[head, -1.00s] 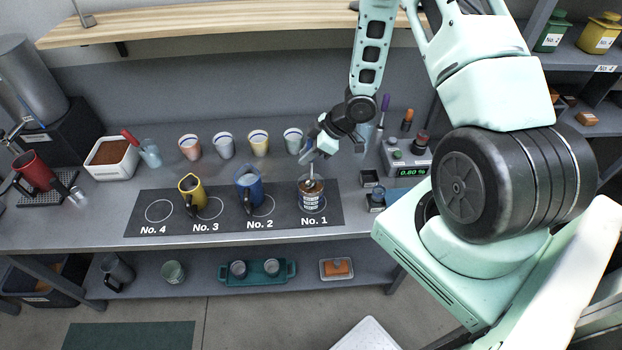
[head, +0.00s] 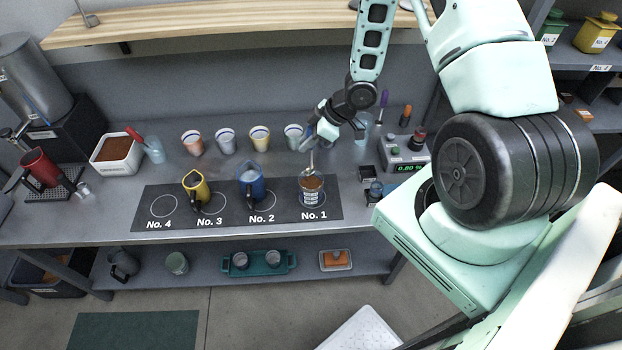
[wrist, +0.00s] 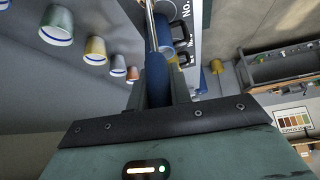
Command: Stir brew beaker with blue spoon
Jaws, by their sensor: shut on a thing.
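My gripper (head: 316,144) is shut on the blue handle of the spoon (wrist: 157,78), seen close up in the wrist view. Its metal shaft runs away from the jaws, and in the head view it points down at the brew beaker (head: 312,198). The beaker is clear with brown contents and a label, and stands upright on the No. 1 spot of the dark mat (head: 287,213). My gripper is above and slightly behind the beaker. The spoon's lower end is at the beaker's mouth; how deep it reaches is unclear.
A blue mug (head: 250,184) and a yellow mug (head: 196,186) stand left of the beaker. Several cups, including a yellow one (head: 259,138), line the back. A scale (head: 404,152) and small dark containers are close on the right. The No. 4 spot is empty.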

